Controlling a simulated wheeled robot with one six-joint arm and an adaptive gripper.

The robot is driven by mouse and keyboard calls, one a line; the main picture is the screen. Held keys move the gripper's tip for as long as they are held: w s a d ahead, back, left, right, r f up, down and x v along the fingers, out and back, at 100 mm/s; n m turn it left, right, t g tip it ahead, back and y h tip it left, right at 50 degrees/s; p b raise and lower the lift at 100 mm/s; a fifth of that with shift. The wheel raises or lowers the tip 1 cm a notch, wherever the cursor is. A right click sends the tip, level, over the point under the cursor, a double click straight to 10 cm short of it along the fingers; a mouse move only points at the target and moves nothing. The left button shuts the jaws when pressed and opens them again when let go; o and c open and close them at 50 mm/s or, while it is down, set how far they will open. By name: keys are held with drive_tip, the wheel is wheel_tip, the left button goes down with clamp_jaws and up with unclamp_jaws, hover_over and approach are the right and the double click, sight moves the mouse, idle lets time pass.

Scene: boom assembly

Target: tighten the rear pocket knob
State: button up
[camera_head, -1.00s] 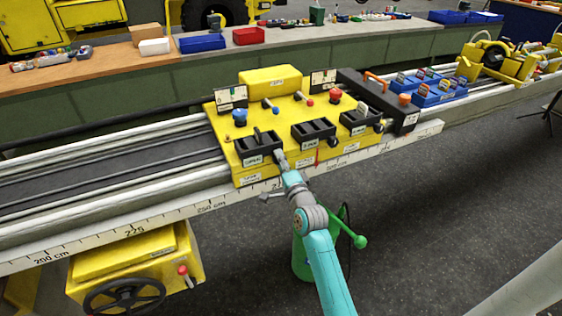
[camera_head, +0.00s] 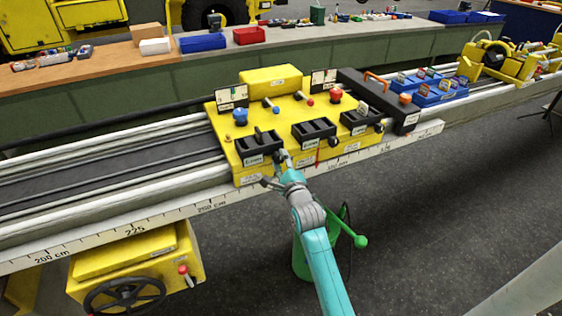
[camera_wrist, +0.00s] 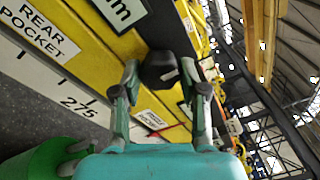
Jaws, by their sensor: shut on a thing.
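My gripper (camera_wrist: 160,72) has its two fingers on either side of a black knob (camera_wrist: 159,66) and is shut on it. The knob sits at the front of the yellow carriage (camera_wrist: 113,42). A "REAR POCKET" label (camera_wrist: 38,32) is on the yellow face to the left in the wrist view. In the head view, my gripper (camera_head: 282,158) is at the right front corner of the leftmost black pocket (camera_head: 259,146). The knob is mostly hidden by my gripper there. I cannot tell how tight it is.
Other black pockets, the middle (camera_head: 314,131) and the right one (camera_head: 361,119), stand along the yellow carriage. Similar black knobs (camera_head: 333,142) are beside them. A scale rail (camera_head: 165,226) runs below the carriage. A green stand (camera_head: 302,262) is beneath my arm. Dark floor lies open to the right.

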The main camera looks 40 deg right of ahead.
drive_tip(key=shift+f, duration=0.1)
idle(0.3)
drive_tip(key=o, duration=1.1)
drive_tip(key=shift+o, duration=0.2)
drive_tip(key=shift+s, duration=0.1)
drive_tip(key=v, duration=1.1)
drive_tip(key=shift+s+a, duration=0.15)
drive_tip(key=shift+s, duration=0.25)
drive_tip(key=shift+a, duration=0.1)
drive_tip(key=s+a+f+n+y, duration=0.2)
drive_tip(key=s+a+f+n, duration=0.2)
drive_tip(key=s+a+n, duration=0.4)
drive_tip(key=s+a+f+n+y, duration=0.2)
drive_tip(key=s+a+f+n, duration=0.4)
drive_tip(key=s, duration=0.5)
drive_tip(key=s+a+r+n+g+y, duration=0.1)
drive_tip(key=s+a+r+n, duration=0.1)
drive_tip(key=s+a+n, duration=0.2)
drive_tip(key=s+a+r+n+g+y, duration=0.1)
drive_tip(key=s+a+r+n+y, duration=0.1)
drive_tip(key=s+n, duration=0.8)
drive_tip(key=s+a+r, duration=0.1)
drive_tip(key=s, duration=0.4)
drive_tip(key=shift+a, duration=0.35)
